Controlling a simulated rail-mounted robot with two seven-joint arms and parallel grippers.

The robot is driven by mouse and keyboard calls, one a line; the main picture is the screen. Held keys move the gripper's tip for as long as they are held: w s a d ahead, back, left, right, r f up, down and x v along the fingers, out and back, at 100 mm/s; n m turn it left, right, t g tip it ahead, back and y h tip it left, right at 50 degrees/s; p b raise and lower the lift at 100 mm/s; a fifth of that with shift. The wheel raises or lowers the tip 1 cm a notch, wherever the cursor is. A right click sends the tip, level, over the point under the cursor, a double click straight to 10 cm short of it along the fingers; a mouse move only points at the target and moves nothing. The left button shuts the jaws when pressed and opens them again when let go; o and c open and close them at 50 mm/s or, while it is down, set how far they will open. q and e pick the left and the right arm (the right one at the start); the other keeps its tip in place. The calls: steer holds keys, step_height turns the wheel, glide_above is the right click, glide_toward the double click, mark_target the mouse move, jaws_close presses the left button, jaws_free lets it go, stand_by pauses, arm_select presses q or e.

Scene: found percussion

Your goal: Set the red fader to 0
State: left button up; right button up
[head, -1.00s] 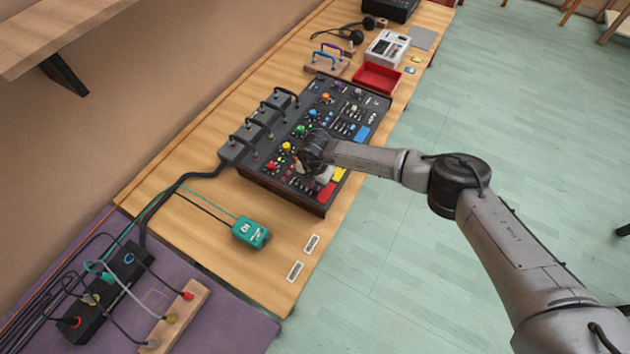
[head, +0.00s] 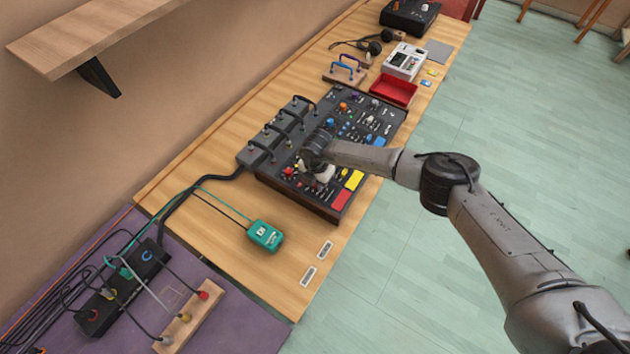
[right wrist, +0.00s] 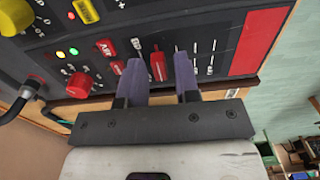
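The mixing console (head: 290,190) stands on the wooden bench, with rows of coloured knobs and pads. My right gripper (head: 320,178) is over its near end in the head view, where its fingers are hard to make out. In the right wrist view my right gripper (right wrist: 160,75) has its two purple fingers apart. The red fader (right wrist: 158,66) shows between them, with visible gaps on both sides, beside other slots and white scale marks. I cannot tell whether the fingertips touch the panel. The red fader is not clear in the head view. My left gripper is not in view.
Close to the fingers are a red button (right wrist: 105,47), a red knob (right wrist: 79,84) and a large red pad (right wrist: 257,42). A teal box (head: 265,236) lies on the bench, left of two labels. A red tray (head: 394,90) stands beyond the console.

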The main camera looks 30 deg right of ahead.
steer(key=shift+o, duration=0.7)
steer(key=shift+r, duration=0.25)
step_height(320, 180, up, 13)
steer(key=p, duration=0.1)
steer(key=shift+r, duration=0.15)
